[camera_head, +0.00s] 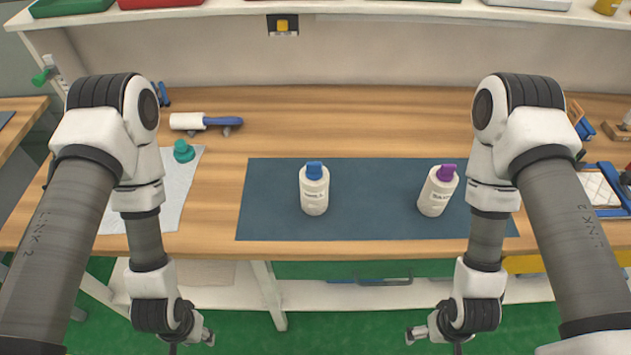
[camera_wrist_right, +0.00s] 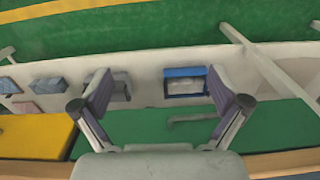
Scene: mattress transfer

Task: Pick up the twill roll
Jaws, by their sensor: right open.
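I cannot make out anything that is clearly a twill roll. A white roller with a blue handle (camera_head: 205,122) lies at the back left of the wooden bench in the head view; I cannot tell if it is the roll meant. My right gripper (camera_wrist_right: 160,95) is open and empty in the right wrist view, with its two grey pads wide apart.
On a dark blue mat (camera_head: 375,212) stand a blue-capped bottle (camera_head: 314,192) and a purple-capped bottle (camera_head: 436,195). A teal object (camera_head: 183,152) sits on a pale sheet (camera_head: 172,190). A blue-framed tray (camera_head: 608,190) is at right. The bench middle behind the mat is clear.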

